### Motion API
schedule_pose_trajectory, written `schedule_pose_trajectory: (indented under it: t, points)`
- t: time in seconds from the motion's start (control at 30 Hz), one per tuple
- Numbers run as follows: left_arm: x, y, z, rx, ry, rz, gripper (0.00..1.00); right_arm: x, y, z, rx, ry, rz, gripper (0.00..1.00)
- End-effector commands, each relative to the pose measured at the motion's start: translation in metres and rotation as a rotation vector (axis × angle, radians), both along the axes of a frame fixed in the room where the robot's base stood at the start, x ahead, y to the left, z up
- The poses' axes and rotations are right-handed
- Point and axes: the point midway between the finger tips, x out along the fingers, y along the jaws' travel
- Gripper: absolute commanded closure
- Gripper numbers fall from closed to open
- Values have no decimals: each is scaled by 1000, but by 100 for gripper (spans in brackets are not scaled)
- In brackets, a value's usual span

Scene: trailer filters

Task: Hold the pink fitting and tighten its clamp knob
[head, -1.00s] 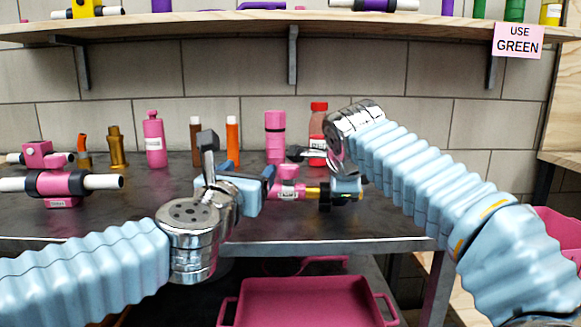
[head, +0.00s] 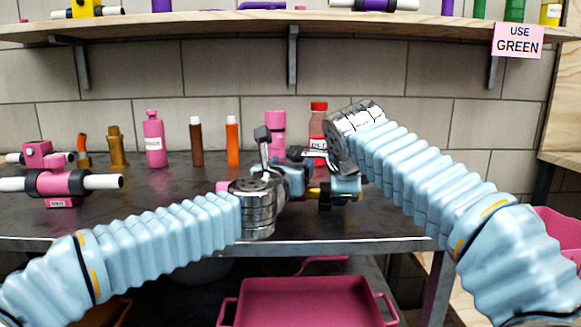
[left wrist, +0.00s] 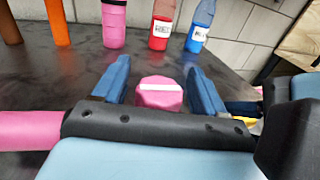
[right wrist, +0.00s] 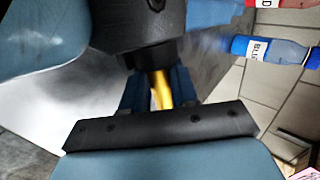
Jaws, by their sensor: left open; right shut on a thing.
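The pink fitting lies level above the bench, its left end (head: 222,187) showing left of my left gripper. In the left wrist view its body (left wrist: 30,131) runs in from the left. A pink many-sided knob (left wrist: 158,97) with a white stripe stands between the two blue fingers of my open left gripper (left wrist: 158,82), apparently clear of both. My left gripper (head: 294,180) hides most of the fitting in the head view. My right gripper (head: 342,187) is shut on the brass-coloured part (right wrist: 161,88) at the fitting's right side, beside a black ring (head: 325,194).
Another pink fitting (head: 62,183) on a white pipe stands at the bench's left. Several bottles, among them a pink one (head: 154,143) and an orange one (head: 232,143), stand behind. A pink tray (head: 303,304) sits below the bench (head: 150,220). A shelf (head: 400,24) hangs above.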

Motion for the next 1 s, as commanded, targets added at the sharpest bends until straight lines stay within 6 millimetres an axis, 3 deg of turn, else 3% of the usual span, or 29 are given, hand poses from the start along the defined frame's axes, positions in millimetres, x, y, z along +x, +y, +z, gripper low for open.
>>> schedule_pose_trajectory:
  t: [0.2,0.53,1.0]
  points:
    - [0,0,0,1,0,0,29,0,0,1,1,-1,0,100]
    - [0,0,0,1,0,0,79,0,0,1,1,-1,0,100]
    - [1,-1,0,0,-1,-135,81,0,0,1,1,-1,1,100]
